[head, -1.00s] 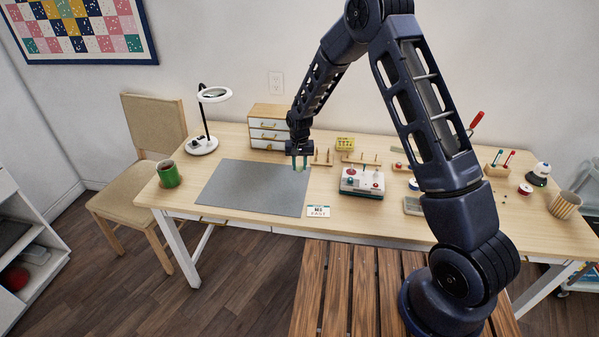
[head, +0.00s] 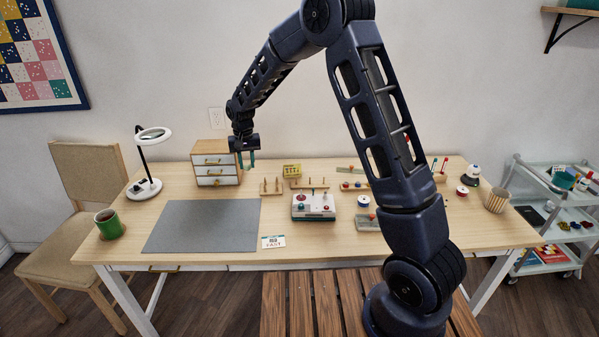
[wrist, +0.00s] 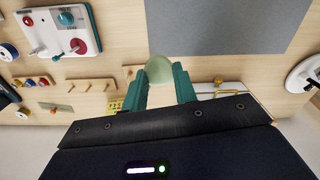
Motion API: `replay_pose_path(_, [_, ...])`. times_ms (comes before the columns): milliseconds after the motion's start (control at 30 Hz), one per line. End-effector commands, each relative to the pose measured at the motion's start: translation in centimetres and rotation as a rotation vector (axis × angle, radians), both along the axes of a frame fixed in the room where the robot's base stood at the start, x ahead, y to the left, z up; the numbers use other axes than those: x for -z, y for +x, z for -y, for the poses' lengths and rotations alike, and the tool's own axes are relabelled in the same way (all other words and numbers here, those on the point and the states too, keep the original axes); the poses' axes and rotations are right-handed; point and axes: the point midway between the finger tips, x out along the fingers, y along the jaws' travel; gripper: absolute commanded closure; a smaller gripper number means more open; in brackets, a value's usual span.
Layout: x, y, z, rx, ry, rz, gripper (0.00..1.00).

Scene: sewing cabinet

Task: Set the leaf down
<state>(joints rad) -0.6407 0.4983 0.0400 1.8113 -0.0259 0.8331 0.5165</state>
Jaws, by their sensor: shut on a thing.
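My gripper (head: 247,160) has teal fingers and hangs over the table beside the right edge of the small drawer box. In the wrist view the fingers (wrist: 160,85) are shut on a pale green, rounded piece (wrist: 158,68), which fits the leaf. It sticks out a little past the fingertips. The fingers hide its sides, and it is too small to make out in the head view. The wooden table (head: 130,205) is below, and I cannot tell the exact gap.
A grey mat (head: 205,225) lies bare to the front left. The drawer box (head: 217,150) stands close by the gripper. Wooden peg racks (head: 271,190) and a white control box (head: 313,212) stand to the right. A lamp (head: 148,190) and green mug (head: 109,232) are at the left.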

Motion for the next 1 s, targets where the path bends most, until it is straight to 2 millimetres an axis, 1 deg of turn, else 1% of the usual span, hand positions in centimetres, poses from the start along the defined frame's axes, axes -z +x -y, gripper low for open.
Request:
replay_pose_path(167, [0.0,5.0,3.5,0.033,0.0,0.001,0.93])
replay_pose_path(200, [0.0,6.4,4.6,0.04,-0.001,0.0,0.93])
replay_pose_path(267, [0.0,8.4,6.3,0.052,-0.001,0.001,0.93])
replay_pose_path(400, [0.0,12.8,10.6,0.077,-0.002,0.0,0.93])
replay_pose_path(467, [-0.1,14.6,12.6,0.088,-0.002,0.001,0.93])
replay_pose_path(500, [0.0,15.8,13.9,0.094,-0.003,0.003,0.93])
replay_pose_path(567, [0.0,17.4,16.0,0.106,-0.004,0.001,0.93])
replay_pose_path(600, [-0.1,18.5,17.4,0.113,-0.004,0.002,0.93])
replay_pose_path(667, [0.0,20.0,19.6,0.123,-0.004,0.002,0.93])
replay_pose_path(700, [0.0,20.9,21.1,0.13,-0.005,0.002,0.93])
replay_pose_path(767, [0.0,22.2,23.2,0.139,-0.006,0.002,0.93])
replay_pose_path(800, [0.0,23.0,24.7,0.146,-0.006,0.002,0.93])
replay_pose_path(900, [0.0,24.7,27.8,0.159,-0.007,0.002,0.93])
replay_pose_path(1000, [0.0,25.8,30.2,0.167,-0.007,0.001,0.93])
